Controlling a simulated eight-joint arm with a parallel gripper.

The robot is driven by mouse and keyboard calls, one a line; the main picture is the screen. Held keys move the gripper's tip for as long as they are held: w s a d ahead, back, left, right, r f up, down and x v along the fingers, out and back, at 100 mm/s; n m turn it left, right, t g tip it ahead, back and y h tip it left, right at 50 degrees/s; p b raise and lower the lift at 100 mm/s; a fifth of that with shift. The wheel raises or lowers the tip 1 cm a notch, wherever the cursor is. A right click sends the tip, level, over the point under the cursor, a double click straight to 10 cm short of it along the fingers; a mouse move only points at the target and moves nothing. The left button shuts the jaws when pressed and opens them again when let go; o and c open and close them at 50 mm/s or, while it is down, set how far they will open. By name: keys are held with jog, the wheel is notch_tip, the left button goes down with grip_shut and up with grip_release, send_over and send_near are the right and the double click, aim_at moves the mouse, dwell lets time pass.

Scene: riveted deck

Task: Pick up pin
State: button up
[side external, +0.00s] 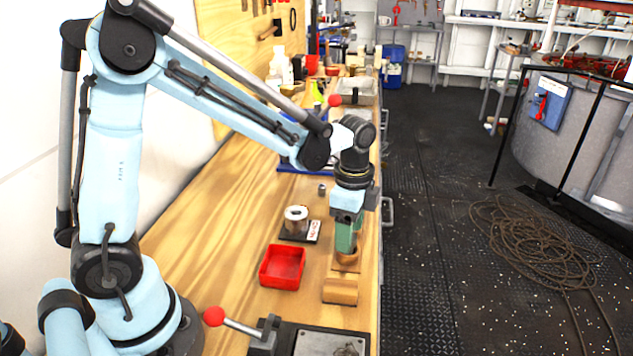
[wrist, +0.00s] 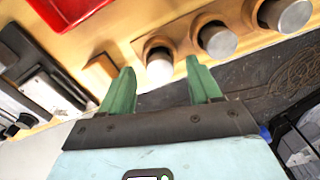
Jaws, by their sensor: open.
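My gripper (side external: 346,248) points down over the right edge of the bench, close to a wooden block (side external: 341,290). In the wrist view its two green fingers (wrist: 160,72) are spread apart. A pale, round-topped pin (wrist: 159,70) shows between the fingertips, set in a wooden holder (wrist: 140,46). I cannot tell whether the fingers are level with it or still above it. Two more grey pins, a middle one (wrist: 219,41) and a right one (wrist: 286,14), stand in the same row. In the side view the fingers and wrist hide the pins.
A red tray (side external: 283,267) lies left of the gripper. A metal cylinder (side external: 297,218) on a black base stands behind it, with a small metal piece (side external: 322,189) farther back. A black fixture (side external: 310,338) is at the front. The dark floor (side external: 430,230) drops away right.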

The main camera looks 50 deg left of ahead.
jog(key=shift+f, duration=0.55)
grip_shut()
jog(key=shift+r, duration=0.1)
